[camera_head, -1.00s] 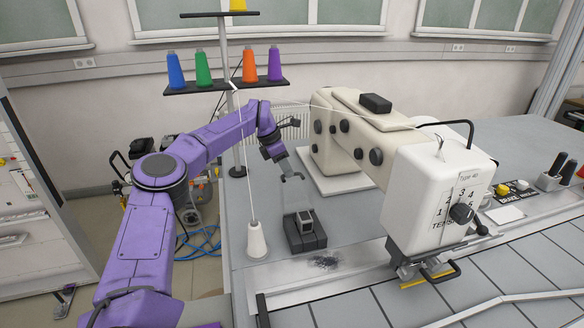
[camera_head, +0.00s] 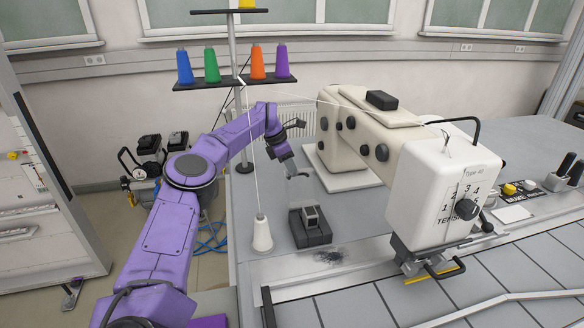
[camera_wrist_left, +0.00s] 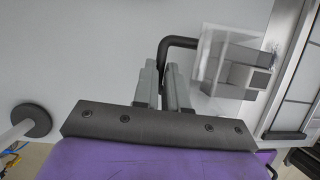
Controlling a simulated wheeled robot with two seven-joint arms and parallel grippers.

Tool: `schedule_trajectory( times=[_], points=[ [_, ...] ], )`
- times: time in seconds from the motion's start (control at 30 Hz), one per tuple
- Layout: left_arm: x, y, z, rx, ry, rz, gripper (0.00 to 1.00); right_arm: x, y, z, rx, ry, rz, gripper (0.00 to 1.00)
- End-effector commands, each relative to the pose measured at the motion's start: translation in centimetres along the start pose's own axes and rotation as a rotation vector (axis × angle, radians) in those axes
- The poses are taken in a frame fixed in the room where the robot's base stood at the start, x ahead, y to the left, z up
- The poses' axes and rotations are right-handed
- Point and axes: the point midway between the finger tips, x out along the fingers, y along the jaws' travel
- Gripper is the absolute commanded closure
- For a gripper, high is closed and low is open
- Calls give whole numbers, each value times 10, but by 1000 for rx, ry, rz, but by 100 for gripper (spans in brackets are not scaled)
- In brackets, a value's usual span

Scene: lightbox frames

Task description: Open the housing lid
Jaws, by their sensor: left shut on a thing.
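A small dark housing (camera_head: 311,237) with a grey block on it stands on the table left of the sewing machine. In the left wrist view the housing (camera_wrist_left: 236,90) is at the upper right, with a pale, see-through lid (camera_wrist_left: 212,48) in front of it. A dark bent handle (camera_wrist_left: 180,42) runs from this lid to between my finger tips. My left gripper (camera_head: 291,175) is above and just behind the housing, pointing down. In the wrist view the left gripper (camera_wrist_left: 162,75) is shut on the handle. My right gripper is out of view.
The large sewing machine (camera_head: 430,195) stands to the right. A white thread cone (camera_head: 262,236) is close left of the housing, with a thread rising to the spool stand (camera_head: 232,82).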

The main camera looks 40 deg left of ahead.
Motion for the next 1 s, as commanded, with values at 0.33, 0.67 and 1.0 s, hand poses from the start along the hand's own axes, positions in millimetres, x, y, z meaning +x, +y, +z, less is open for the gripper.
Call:
schedule_trajectory(
  times=[0.33, 0.67, 1.0],
  points=[
    [-4, 6, -2, -1, -3, 22, 62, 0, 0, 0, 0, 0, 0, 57],
    [-2, 4, -2, 1, -1, 17, 62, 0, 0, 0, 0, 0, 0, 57],
    [-3, 5, -2, 0, -1, 17, 62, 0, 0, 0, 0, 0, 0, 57]
  ],
)
